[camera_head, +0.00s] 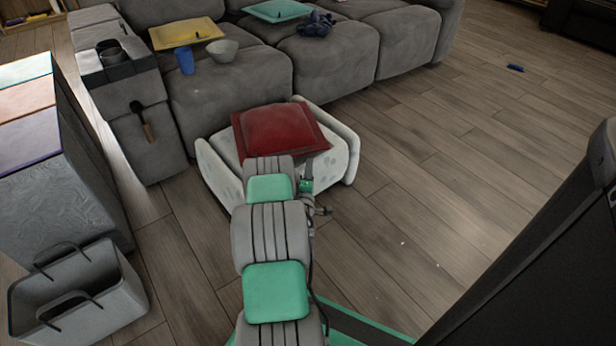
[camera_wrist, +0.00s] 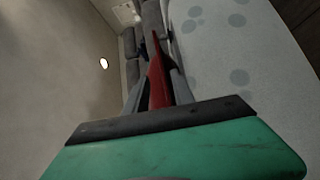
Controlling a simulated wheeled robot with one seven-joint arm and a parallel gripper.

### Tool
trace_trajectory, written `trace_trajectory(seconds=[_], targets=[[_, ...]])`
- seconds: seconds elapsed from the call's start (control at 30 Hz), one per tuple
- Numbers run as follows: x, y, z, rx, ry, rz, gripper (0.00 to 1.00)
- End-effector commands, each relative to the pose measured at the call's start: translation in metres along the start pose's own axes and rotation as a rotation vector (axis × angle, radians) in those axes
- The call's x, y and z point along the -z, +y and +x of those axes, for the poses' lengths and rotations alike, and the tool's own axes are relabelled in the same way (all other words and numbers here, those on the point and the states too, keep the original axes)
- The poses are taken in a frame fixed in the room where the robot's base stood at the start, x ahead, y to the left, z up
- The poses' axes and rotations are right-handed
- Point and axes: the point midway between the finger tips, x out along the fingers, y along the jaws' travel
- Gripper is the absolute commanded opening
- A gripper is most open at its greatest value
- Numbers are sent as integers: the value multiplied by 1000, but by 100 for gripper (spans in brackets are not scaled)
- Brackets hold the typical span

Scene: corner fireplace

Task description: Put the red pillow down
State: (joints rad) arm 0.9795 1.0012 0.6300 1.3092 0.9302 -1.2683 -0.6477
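The red pillow (camera_head: 280,130) lies flat over the white spotted cushioned seat or bed (camera_head: 345,160), in front of the sofa. In the wrist view the pillow (camera_wrist: 158,85) is seen edge-on as a narrow red strip between the fingers of my gripper (camera_wrist: 158,95). The fingers appear closed on its near edge. The white spotted surface (camera_wrist: 235,45) lies right alongside. In the head view my arm hides the gripper and the pillow's near edge. I cannot tell whether the pillow rests fully on the white surface.
The grey sofa (camera_head: 325,65) stands behind, with a yellow pillow (camera_head: 186,33), a blue cup (camera_head: 184,60) and a bowl (camera_head: 222,50). A grey basket (camera_head: 75,305) stands at lower left. A dark object (camera_head: 545,240) fills the lower right.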

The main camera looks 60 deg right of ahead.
Motion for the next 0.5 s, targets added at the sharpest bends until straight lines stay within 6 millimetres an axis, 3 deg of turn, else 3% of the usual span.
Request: trace_trajectory(seconds=[0.1, 0.27, 0.43, 0.5], targets=[[1, 0, -20, 0, 3, -2, 30], [1, 0, -37, 0, 2, 0, 30], [1, 3, -40, -3, -2, 6, 30], [8, 14, -34, 0, -18, 45, 30]])
